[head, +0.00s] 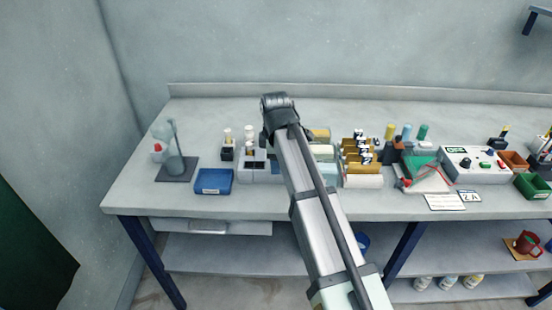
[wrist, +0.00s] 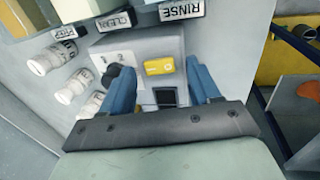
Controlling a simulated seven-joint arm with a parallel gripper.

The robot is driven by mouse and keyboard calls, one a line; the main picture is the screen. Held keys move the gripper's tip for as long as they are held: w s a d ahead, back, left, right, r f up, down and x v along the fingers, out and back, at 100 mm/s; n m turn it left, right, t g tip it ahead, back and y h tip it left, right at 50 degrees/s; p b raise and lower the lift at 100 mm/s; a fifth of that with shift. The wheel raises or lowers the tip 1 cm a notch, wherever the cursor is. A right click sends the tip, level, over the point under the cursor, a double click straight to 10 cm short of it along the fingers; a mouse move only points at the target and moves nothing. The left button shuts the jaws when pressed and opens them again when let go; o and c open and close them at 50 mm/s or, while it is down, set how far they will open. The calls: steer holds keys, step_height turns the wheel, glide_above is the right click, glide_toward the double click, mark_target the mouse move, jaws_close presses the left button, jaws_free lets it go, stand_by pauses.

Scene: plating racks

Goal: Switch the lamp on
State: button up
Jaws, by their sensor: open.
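No lamp is clearly identifiable. In the wrist view, a pale box (wrist: 138,48) carries a black knob (wrist: 112,74), a yellow label or button (wrist: 159,67) and a dark square part (wrist: 166,97), which may be a switch. My gripper (wrist: 163,88) is open, with its two blue fingers apart over the box front. The dark square shows between them and the knob is close to the left finger. Nothing is held. Contact with the box cannot be told. In the head view my arm hides the fingers. A stand-like object (head: 174,150) on a dark base is at the bench's left.
Signs reading RINSE (wrist: 181,11) and CLEAN (wrist: 114,20) are beside the box, with white cylinders (wrist: 75,87) to its left. In the head view, a blue tray (head: 214,182), a racked row (head: 357,153) and a control box (head: 476,164) crowd the bench.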

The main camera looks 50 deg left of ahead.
steer(key=shift+c, duration=0.3)
steer(key=c, duration=1)
steer(key=shift+w+a+g+h, duration=0.25)
steer(key=shift+a+g+h, duration=0.1)
steer(key=shift+g+h, duration=0.75)
steer(key=o, duration=1.1)
steer(key=shift+c, duration=0.2)
steer(key=shift+r, duration=0.1)
